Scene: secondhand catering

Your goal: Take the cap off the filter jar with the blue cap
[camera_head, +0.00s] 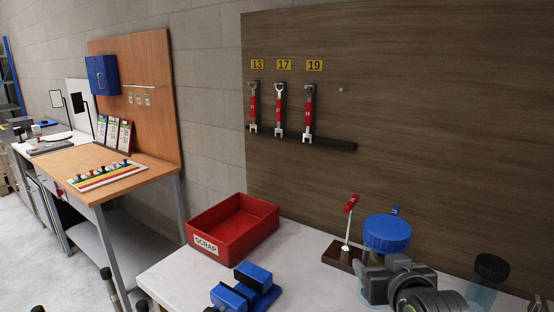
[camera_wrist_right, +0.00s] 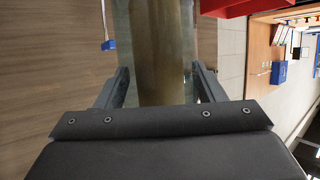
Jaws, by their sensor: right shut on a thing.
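The blue cap (camera_head: 388,233) shows above my right gripper in the head view, at the top of the filter jar. My gripper and wrist hide most of the jar there. In the right wrist view the clear jar (camera_wrist_right: 128,60) with a brown filter inside (camera_wrist_right: 163,50) stands between the two fingers. My right gripper (camera_head: 388,277) is shut on the jar body, below the cap; its fingers also show in the right wrist view (camera_wrist_right: 162,88).
A small stand with a red-topped upright (camera_head: 350,204) is close left of the cap. A dark-capped clear jar (camera_head: 490,268) stands to the right. A blue vise (camera_head: 245,288) and red scrap bin (camera_head: 233,224) are at left. Wrenches (camera_head: 280,108) hang on the backboard.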

